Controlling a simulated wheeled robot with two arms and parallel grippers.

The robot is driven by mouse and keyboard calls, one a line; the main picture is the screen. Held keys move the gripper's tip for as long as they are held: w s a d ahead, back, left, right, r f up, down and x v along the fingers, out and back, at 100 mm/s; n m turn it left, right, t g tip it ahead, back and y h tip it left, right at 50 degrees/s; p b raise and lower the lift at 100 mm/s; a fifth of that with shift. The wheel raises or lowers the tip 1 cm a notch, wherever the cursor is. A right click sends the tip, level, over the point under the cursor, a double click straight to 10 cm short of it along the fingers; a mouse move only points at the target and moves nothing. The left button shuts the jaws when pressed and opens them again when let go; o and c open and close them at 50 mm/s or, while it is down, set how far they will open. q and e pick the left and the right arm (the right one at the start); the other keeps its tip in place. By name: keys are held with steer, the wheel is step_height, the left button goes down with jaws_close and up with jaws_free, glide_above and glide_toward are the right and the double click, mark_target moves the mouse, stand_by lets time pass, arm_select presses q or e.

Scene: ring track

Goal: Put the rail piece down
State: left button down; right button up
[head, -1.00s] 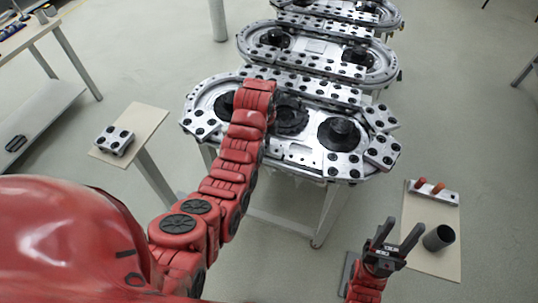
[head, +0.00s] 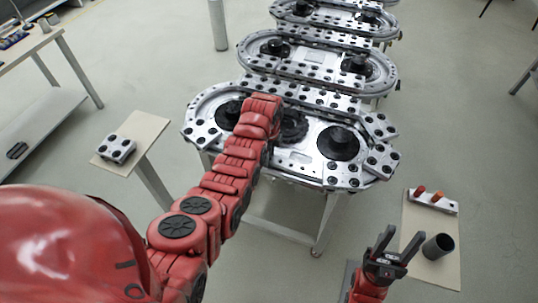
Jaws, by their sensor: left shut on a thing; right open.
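My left arm reaches over the near ring track (head: 207,106), and its red wrist ends above the track's middle. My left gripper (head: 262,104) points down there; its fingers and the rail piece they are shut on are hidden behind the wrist. I cannot tell whether that piece touches the track. Other silver rail pieces with black holes show at the near track's left end (head: 202,133) and right end (head: 379,126). My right gripper (head: 390,246) is open and empty at the lower right, fingers up in the picture, away from the track.
A small stand (head: 152,128) at left carries one block with black holes (head: 116,149). A stand at right (head: 445,272) holds a dark cylinder (head: 437,246) and a rack with orange-red pegs (head: 433,200). More ring tracks (head: 250,50) run behind. Floor between stands and track is clear.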

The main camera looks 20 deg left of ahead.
arm_select(q)
steer(key=shift+c, duration=1.3)
jaws_free()
steer(key=shift+r, duration=0.1)
